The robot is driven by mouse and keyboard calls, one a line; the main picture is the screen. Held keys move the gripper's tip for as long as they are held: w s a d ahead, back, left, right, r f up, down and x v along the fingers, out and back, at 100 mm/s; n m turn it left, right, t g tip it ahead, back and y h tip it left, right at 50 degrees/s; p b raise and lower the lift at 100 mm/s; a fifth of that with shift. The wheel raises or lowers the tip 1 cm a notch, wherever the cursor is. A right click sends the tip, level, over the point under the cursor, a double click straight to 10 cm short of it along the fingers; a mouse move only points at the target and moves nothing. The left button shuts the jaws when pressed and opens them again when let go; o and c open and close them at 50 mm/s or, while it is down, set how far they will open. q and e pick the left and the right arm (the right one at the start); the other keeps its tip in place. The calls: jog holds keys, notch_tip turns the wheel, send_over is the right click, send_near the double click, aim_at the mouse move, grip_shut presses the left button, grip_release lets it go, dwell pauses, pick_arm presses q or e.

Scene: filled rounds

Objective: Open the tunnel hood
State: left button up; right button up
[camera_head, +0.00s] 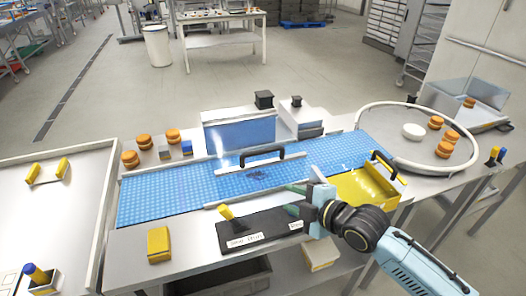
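The tunnel hood (238,136) is a clear, bluish panel across the middle of the blue belt (155,200). A black bar handle (265,154) is fixed on a pale strip along its lower edge. I cannot tell from this view exactly how far the hood is raised. My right gripper (289,199) reaches in from the lower right, in front of the belt and below and right of the handle, apart from it. Its two greenish fingers look spread, with nothing seen between them. My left gripper is not in view.
A yellow bin (364,191) with a black handle stands right of the gripper. A black labelled board (247,238) and a yellow block (158,243) lie in front of the belt. Orange rounds (130,159) stand behind it. A round turntable (400,155) is at right.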

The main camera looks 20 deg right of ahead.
aim_at(263, 150)
jog(key=w+d+r+n+t+y, duration=0.1)
jog(key=w+d+r+n+t, duration=0.15)
jog(key=w+r+n, duration=0.2)
jog(key=shift+m, duration=0.45)
jog(key=x, duration=1.3)
jog(key=shift+w, duration=0.2)
jog(key=shift+c, duration=0.2)
grip_shut()
